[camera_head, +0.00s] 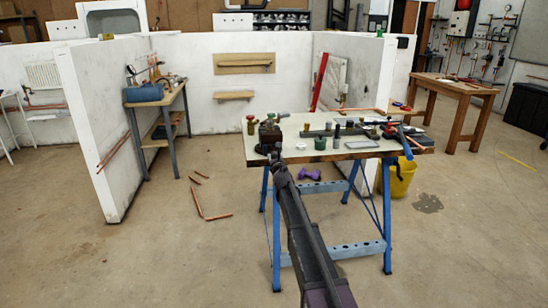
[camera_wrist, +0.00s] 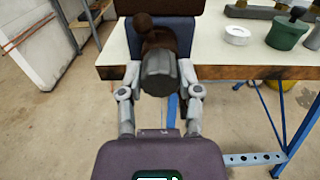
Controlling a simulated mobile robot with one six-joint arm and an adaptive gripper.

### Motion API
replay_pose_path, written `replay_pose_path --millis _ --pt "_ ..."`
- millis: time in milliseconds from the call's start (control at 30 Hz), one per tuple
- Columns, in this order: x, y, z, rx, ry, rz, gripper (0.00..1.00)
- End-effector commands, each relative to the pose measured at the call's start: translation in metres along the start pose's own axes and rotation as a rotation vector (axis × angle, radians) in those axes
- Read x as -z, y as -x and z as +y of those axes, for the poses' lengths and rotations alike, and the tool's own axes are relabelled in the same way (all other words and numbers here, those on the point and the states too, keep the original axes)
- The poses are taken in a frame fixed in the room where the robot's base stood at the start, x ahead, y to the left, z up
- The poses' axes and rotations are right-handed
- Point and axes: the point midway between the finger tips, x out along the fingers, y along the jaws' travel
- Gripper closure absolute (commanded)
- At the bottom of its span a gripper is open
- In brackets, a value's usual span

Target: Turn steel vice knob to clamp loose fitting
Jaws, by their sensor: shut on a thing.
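The vice (camera_head: 269,134) is a dark brown block at the front left corner of the workbench. In the wrist view, its brown body (camera_wrist: 168,38) stands behind a dark grey faceted knob (camera_wrist: 158,73) that faces me. My gripper (camera_wrist: 160,80) has one finger on each side of this knob and is shut on it. In the head view, my gripper (camera_head: 277,158) is small and dark, just in front of the vice at the bench edge. The knob hides part of the vice. I cannot make out the loose fitting in the jaws.
The white-topped workbench (camera_head: 240,145) on blue legs holds several fittings and tools, including a green pot (camera_wrist: 287,33) and a white ring (camera_wrist: 237,35) right of the vice. A yellow bucket (camera_head: 400,182) and purple dumbbell (camera_head: 309,174) are below. Copper pipes (camera_head: 197,202) lie on the floor.

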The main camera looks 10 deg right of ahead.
Motion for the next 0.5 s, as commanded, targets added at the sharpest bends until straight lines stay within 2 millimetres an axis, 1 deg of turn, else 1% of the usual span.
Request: replay_pose_path --millis 100,500 --pt "0.0002 0.0012 0.0 0.0 -0.159 0.0 1.0" --pt "0.0003 0.002 0.0 0.0 -0.704 0.0 1.0"
